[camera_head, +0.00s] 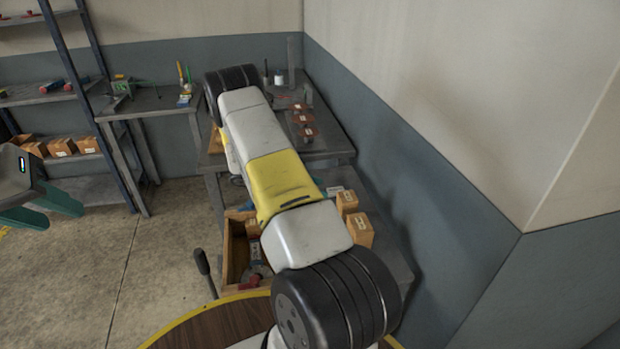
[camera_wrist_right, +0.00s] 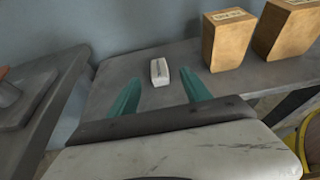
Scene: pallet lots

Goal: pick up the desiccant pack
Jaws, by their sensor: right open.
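The desiccant pack (camera_wrist_right: 160,72) is a small whitish block with a grey marking, lying on a grey tabletop (camera_wrist_right: 215,92) in the right wrist view. My right gripper (camera_wrist_right: 158,90) is open, its two teal fingers apart. In that view the pack shows between the fingertips; I cannot tell whether they are level with it. Nothing is held. In the head view my right arm covers most of this area; a small pale item (camera_head: 334,190) beside the boxes may be the pack. My left gripper (camera_head: 42,208) is at the far left, with teal fingers apart and empty.
Two brown boxes stand right of the pack, the nearer one (camera_wrist_right: 228,40) close to the right finger. A wall rises behind the table. A wooden bin (camera_head: 234,255) stands left of the boxes. Another workbench (camera_head: 325,145) with tools lies further back.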

